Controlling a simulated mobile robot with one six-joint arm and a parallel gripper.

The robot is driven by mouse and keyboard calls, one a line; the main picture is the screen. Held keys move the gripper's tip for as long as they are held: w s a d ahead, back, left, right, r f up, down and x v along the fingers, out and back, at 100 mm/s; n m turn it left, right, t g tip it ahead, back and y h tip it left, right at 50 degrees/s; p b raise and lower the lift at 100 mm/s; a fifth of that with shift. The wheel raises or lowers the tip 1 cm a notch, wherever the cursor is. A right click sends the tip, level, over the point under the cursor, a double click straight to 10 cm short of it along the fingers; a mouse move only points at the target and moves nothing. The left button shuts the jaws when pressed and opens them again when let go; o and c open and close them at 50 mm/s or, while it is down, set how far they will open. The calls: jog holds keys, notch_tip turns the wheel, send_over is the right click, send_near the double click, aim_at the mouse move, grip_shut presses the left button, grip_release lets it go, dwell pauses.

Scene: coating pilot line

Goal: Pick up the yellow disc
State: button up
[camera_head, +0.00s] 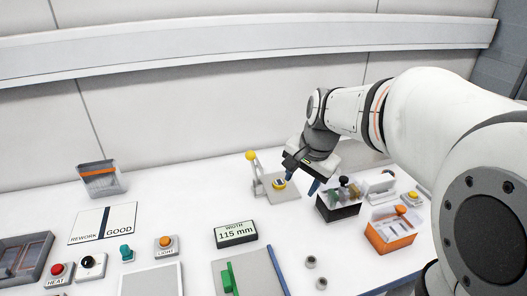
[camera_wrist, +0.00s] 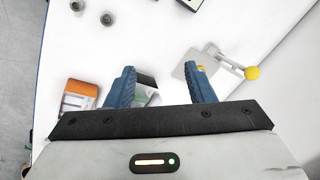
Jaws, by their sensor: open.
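The yellow disc (camera_head: 279,184) appears as a small yellow round piece with a dark centre, on the grey base plate (camera_head: 270,190) of a lever device. In the wrist view only a sliver of yellow (camera_wrist: 201,69) shows beside the right finger, which hides the rest. My gripper (camera_head: 302,181) is open, its blue fingers pointing down just right of the disc in the head view. The wrist view shows my gripper (camera_wrist: 160,72) with nothing between its fingers.
A lever with a yellow ball knob (camera_head: 250,155) stands beside the disc. A black bin (camera_head: 338,213) with small items and an orange bin (camera_head: 390,242) stand to the right. White table left of the lever is clear.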

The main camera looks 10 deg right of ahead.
jog(key=o, duration=0.5)
jog(key=w+f+m, duration=0.2)
jog(key=w, duration=0.2)
jog(key=w+d+f+m, duration=0.1)
jog(key=w+f+m, duration=0.1)
jog(key=w, duration=0.3)
jog(key=w+f+m+y+b, duration=0.1)
jog(key=w+f+m, duration=0.1)
jog(key=w, duration=0.3)
jog(key=shift+w+d+m, duration=0.2)
jog(key=shift+m, duration=0.5)
jog(key=m+y+b, duration=0.1)
jog(key=m+y, duration=0.1)
jog(key=m, duration=0.6)
send_near(280, 182)
jog(key=shift+a+f+m, duration=0.25)
jog(key=shift+f+m, duration=0.05)
jog(key=shift+f, duration=0.3)
jog(key=shift+p+x, duration=0.85)
jog(key=shift+x, duration=2.6)
